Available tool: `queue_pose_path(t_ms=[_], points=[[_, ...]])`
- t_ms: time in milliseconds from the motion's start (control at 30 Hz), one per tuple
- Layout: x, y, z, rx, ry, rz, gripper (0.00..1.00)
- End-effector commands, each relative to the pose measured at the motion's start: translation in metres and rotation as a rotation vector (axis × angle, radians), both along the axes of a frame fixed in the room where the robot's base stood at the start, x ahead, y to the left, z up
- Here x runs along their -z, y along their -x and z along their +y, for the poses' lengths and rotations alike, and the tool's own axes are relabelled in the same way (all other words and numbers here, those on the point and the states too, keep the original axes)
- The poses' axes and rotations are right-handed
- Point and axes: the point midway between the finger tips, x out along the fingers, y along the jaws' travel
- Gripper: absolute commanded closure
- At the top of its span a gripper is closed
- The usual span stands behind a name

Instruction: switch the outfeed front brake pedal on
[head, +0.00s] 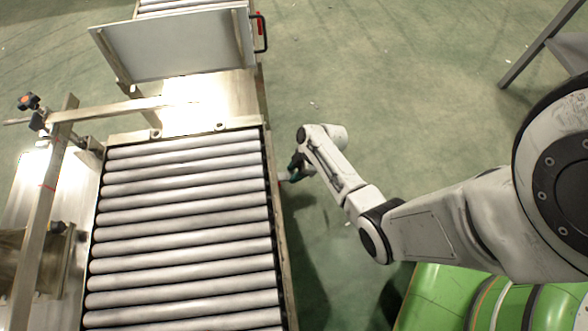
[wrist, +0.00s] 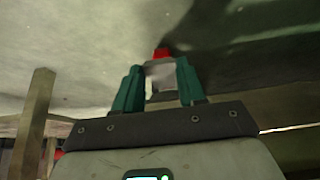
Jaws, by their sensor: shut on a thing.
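My gripper (head: 294,170) is low beside the right side rail of the roller conveyor (head: 185,230) in the head view. In the wrist view its two green fingers (wrist: 160,78) are closed on a pale grey piece with a red end (wrist: 161,53). This piece appears to be the brake pedal. In the head view it is mostly hidden by my gripper and too small to make out. Whether the pedal is on or off cannot be told.
A metal panel (head: 175,45) with a black handle (head: 261,33) stands beyond the rollers. A red part (head: 259,22) shows beside that handle. A metal frame (head: 545,48) stands at the upper right. The green floor (head: 400,80) between is mostly clear.

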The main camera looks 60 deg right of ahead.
Motion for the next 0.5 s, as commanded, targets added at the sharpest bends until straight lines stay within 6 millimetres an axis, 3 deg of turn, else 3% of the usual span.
queue_pose_path(t_ms=[500], points=[[0.019,0.003,-0.003,0.003,-0.179,-0.227,0.90]])
